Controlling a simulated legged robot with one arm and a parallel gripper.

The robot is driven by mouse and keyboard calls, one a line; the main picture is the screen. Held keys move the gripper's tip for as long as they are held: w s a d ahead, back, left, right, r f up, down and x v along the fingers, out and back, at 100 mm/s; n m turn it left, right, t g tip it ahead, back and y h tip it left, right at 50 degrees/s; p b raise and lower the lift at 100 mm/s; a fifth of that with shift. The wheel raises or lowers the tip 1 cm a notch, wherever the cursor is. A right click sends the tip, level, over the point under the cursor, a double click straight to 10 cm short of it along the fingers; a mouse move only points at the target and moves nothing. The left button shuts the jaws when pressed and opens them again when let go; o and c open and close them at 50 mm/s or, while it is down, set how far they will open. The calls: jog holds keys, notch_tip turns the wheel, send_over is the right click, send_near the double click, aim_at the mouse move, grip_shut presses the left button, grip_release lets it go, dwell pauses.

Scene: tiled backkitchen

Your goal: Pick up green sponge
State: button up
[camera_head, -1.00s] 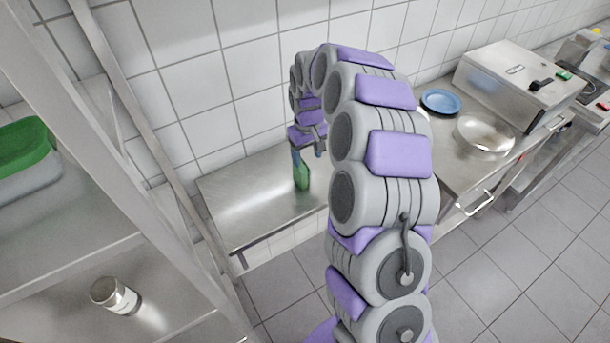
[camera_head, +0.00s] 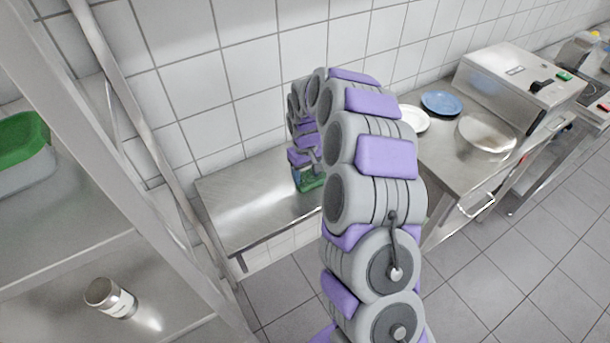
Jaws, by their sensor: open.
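The green sponge (camera_head: 311,182) stands on the low steel table (camera_head: 240,205) against the tiled wall. It is partly hidden behind my gripper. My gripper (camera_head: 308,176) points down at the sponge, with its fingers low around or just in front of it. The gripper is open. I cannot tell whether the fingers touch the sponge, as the view is small and my arm covers the area to the right.
A steel shelf at the left holds a green-lidded container (camera_head: 25,150) and a metal can (camera_head: 110,297). At the right, a counter carries a white plate (camera_head: 413,119), a blue plate (camera_head: 441,102) and a steel appliance (camera_head: 515,80). The table's left part is clear.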

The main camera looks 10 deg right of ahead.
jog(key=shift+s+a+f, duration=0.15)
jog(key=shift+a, duration=0.4)
jog(key=shift+c, duration=0.4)
jog(key=shift+a, duration=0.35)
jog(key=c, duration=0.3)
jog(key=shift+d+f, duration=0.1)
jog(key=shift+d, duration=0.15)
grip_shut()
